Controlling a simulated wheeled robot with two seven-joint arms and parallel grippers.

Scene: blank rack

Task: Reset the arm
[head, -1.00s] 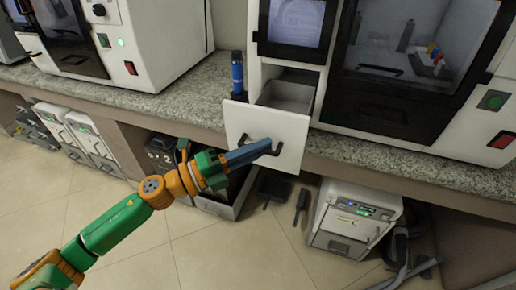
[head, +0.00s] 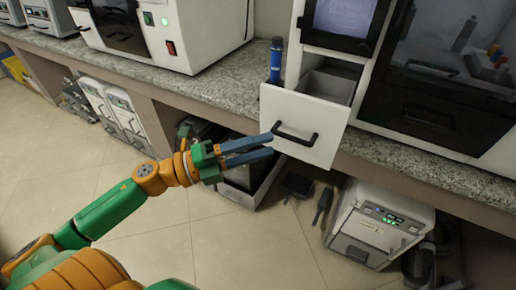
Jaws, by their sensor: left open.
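My left arm reaches in from the lower left. Its gripper (head: 270,147) is open and empty, with its two blue-grey fingers pointing right. The fingertips are just left of the black handle (head: 296,134) of a white drawer (head: 308,110) and appear clear of it. The drawer is pulled open from the white machine, and its grey inside shows from above. My right gripper is not in view.
A blue bottle (head: 275,62) stands on the granite counter (head: 218,86) beside the drawer. Under the counter are an open bin (head: 240,196) and a white box unit (head: 379,228). The tiled floor at the lower middle is clear.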

